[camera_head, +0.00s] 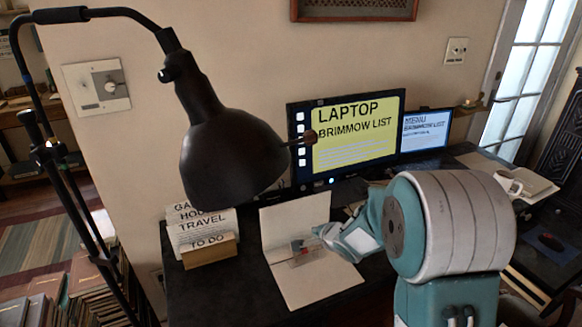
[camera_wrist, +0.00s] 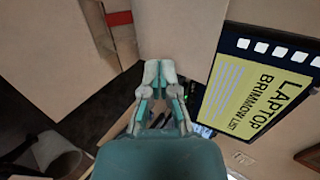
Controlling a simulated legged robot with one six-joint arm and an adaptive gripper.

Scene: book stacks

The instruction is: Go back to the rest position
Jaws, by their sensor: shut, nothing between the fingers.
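My gripper (camera_head: 320,232) is at the end of my teal and white arm, above or near the right part of an open pale folder (camera_head: 315,288) on the dark desk. I cannot tell the exact height. In the wrist view the two fingertips of my gripper (camera_wrist: 160,70) are close together with nothing between them. A pale flat surface lies beyond the tips in that view. A small clear item with a red spot (camera_head: 300,252) lies on the folder, just left of the fingertips.
A black lamp (camera_head: 235,155) hangs over the desk at left. A card holder (camera_head: 210,252) stands left of the folder. A monitor (camera_head: 355,135) and a smaller screen (camera_head: 425,130) stand at the back. A white mug (camera_head: 510,184) stands at right. Stacked books (camera_head: 95,290) fill the lower left.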

